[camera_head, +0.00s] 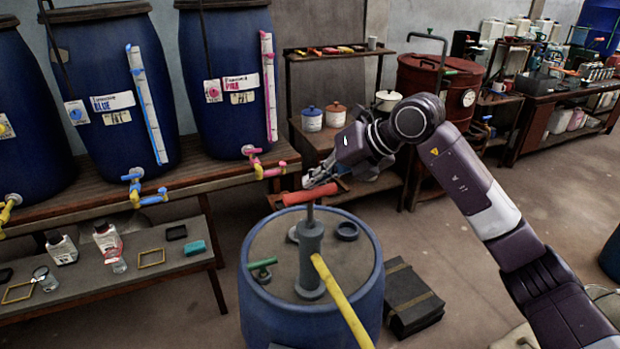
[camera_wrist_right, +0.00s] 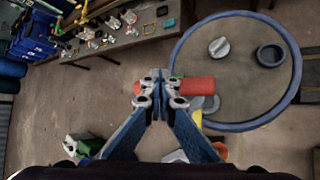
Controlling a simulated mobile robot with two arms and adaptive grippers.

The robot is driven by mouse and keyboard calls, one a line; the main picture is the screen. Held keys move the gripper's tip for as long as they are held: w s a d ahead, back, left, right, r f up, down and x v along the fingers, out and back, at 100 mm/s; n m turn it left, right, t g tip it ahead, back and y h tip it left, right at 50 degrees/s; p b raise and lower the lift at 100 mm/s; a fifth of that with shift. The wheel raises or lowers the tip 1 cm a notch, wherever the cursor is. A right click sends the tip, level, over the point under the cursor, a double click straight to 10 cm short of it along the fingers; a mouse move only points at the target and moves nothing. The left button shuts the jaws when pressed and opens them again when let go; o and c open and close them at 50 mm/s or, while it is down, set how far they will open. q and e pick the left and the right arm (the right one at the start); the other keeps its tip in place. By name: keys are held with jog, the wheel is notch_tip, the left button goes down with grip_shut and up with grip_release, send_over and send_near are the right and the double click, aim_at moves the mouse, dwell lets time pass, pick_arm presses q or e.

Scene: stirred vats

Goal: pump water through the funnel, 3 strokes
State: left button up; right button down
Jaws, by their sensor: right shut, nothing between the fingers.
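A grey hand pump (camera_head: 309,245) stands upright on the lid of a blue drum (camera_head: 262,310), with a red crossbar handle (camera_head: 310,194) on its short rod. A yellow hose (camera_head: 340,300) runs from the pump toward the bottom of the head view. My right gripper (camera_head: 322,178) is at the handle, seemingly just above it. In the wrist view its fingers (camera_wrist_right: 158,92) are shut with nothing between them, and the red handle (camera_wrist_right: 197,86) shows behind and beside them. Whether they touch it is unclear. No funnel can be made out clearly. My left gripper is out of view.
A green-handled fitting (camera_head: 263,265) and a dark ring (camera_head: 347,230) are on the lid. A black case (camera_head: 412,300) lies on the floor right of the drum. Blue vats (camera_head: 115,85) with taps stand on a bench at the left. Open floor lies at the right.

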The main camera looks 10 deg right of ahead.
aim_at(314, 189)
jog(key=shift+s+f+b, duration=0.1)
jog(key=shift+f+b, duration=1.6)
jog(key=shift+f, duration=0.95)
dwell(1.3)
jog(key=shift+r, duration=0.1)
jog(key=shift+w+r+p, duration=0.2)
jog(key=shift+r+p, duration=2.25)
jog(key=shift+r, duration=1.3)
jog(key=shift+r+p, duration=0.5)
jog(key=shift+r, duration=0.1)
jog(key=shift+r+p, duration=1.5)
jog(key=shift+r, duration=0.8)
